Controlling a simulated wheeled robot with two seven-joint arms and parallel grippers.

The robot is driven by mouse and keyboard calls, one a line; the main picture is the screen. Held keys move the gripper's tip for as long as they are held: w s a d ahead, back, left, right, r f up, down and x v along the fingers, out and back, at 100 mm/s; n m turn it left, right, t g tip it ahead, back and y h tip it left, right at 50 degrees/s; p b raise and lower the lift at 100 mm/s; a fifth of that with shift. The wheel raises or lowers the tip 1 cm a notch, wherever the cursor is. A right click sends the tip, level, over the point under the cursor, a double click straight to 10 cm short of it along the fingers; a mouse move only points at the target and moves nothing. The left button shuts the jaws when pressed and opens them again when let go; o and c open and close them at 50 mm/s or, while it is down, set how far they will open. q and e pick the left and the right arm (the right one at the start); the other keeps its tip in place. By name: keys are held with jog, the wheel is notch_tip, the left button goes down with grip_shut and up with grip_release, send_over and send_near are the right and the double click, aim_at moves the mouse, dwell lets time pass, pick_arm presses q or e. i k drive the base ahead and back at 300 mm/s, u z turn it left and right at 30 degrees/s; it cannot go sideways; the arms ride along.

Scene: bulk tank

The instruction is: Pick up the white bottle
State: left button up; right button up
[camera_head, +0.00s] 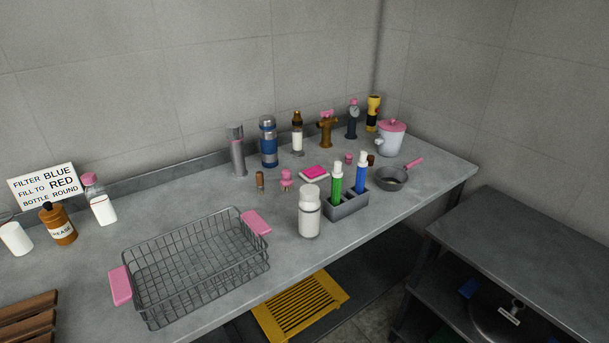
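A white bottle (309,212) stands upright near the front edge of the grey counter, between the wire basket and a grey holder. Other whitish bottles are at the left: one with a pink cap (100,203) stands at the back by the sign, and another (14,236) is partly cut off at the left edge. Neither of my grippers shows in this view.
A wire basket (198,272) with pink handles stands left of the white bottle. A grey holder (346,206) with a green and a blue tube stands close at its right. A small pan (391,179) is farther right. Several bottles and fittings line the back wall.

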aim_at(310, 230)
jog(key=u, duration=0.5)
jog(key=k, duration=1.1)
jog(key=z, duration=0.15)
jog(key=i, duration=1.65)
jog(key=u, duration=0.7)
